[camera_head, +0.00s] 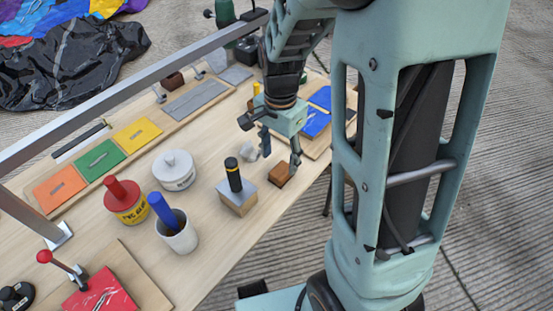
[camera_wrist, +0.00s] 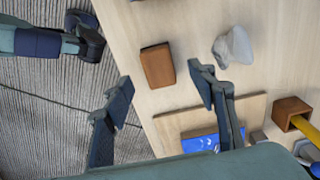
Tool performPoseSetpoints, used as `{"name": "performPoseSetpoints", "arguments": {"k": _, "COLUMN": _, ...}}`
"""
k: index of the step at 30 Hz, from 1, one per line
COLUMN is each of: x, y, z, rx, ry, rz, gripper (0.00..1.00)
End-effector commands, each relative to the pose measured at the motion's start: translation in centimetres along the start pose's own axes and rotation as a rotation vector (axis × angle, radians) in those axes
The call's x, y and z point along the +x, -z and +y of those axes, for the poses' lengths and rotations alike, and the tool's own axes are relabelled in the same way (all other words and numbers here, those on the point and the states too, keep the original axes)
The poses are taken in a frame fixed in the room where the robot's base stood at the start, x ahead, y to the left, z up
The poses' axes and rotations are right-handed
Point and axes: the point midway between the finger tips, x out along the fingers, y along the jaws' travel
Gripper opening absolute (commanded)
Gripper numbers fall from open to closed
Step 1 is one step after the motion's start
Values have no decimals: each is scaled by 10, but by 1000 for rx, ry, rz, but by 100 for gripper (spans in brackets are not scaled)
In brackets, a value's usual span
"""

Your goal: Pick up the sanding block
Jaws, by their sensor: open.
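A small brown block (camera_head: 281,174), which looks like the sanding block, lies flat near the right edge of the wooden table (camera_head: 220,240). My gripper (camera_head: 269,146) is open and empty above the table, close to this block, with one fingertip near it in the head view. Nothing visibly touches the block.
A crumpled grey-white lump (camera_wrist: 233,45) lies right of the block in the wrist view. A beige block with a dark upright handle (camera_head: 237,190), a white lidded pot (camera_head: 174,170) and a cup with a blue stick (camera_head: 178,234) stand nearby. A blue sheet (camera_wrist: 200,143) lies on a board.

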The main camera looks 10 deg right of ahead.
Motion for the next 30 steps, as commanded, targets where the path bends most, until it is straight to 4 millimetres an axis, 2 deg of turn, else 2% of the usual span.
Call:
{"name": "performPoseSetpoints", "arguments": {"k": 5, "x": 14, "y": 1, "z": 1, "rx": 1, "ry": -1, "rz": 0, "gripper": 52}}
{"name": "performPoseSetpoints", "arguments": {"k": 13, "x": 53, "y": 4, "z": 4, "rx": 2, "ry": -1, "rz": -1, "gripper": 52}}
{"name": "performPoseSetpoints", "arguments": {"k": 23, "x": 58, "y": 4, "z": 3, "rx": 2, "ry": 3, "rz": 1, "gripper": 52}}
{"name": "performPoseSetpoints", "arguments": {"k": 30, "x": 58, "y": 4, "z": 3, "rx": 2, "ry": 2, "rz": 1, "gripper": 26}}
